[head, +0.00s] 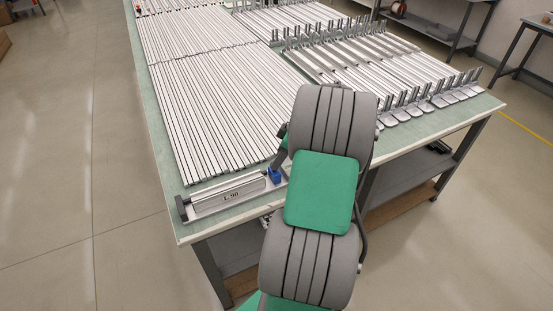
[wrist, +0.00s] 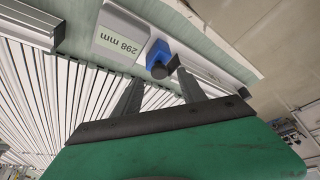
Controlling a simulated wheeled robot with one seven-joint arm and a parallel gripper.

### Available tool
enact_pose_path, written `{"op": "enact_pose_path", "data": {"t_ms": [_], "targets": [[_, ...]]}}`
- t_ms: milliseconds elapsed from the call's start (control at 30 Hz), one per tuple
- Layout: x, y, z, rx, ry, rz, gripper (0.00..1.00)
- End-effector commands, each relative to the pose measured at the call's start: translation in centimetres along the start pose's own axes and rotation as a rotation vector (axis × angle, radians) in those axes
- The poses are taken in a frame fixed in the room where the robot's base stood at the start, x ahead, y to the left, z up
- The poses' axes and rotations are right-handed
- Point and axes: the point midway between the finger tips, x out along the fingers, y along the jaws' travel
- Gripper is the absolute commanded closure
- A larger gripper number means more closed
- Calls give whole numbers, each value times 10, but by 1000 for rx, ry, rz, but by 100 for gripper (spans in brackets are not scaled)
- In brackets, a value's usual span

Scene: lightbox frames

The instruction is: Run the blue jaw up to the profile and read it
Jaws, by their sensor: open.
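The blue jaw (head: 275,176) sits near the right end of the measuring gauge (head: 228,200) at the table's near edge. It also shows in the wrist view (wrist: 159,54), with a dark knob. A silver profile (head: 222,187) lies along the gauge, its end close to the jaw; I cannot tell whether they touch. A grey display box (wrist: 122,34) beside the jaw reads 298 mm, upside down in the wrist view. My gripper (wrist: 160,82) is open and empty, its fingers pointing toward the jaw, apart from it. In the head view my arm hides most of it.
Rows of silver profiles (head: 215,105) cover the green-topped table (head: 160,140) behind the gauge. A dark end stop (head: 183,208) closes the gauge's left end.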

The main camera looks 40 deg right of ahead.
Motion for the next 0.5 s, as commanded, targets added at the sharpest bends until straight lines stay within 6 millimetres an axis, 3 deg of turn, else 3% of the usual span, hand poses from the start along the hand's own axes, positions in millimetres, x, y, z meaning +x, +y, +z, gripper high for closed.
{"op": "enact_pose_path", "data": {"t_ms": [200, 433, 500], "targets": [[26, 0, -1, 0, -1, 1, 52], [28, 0, 0, 0, -1, 3, 52], [28, 0, 0, 1, -1, 2, 56]]}}
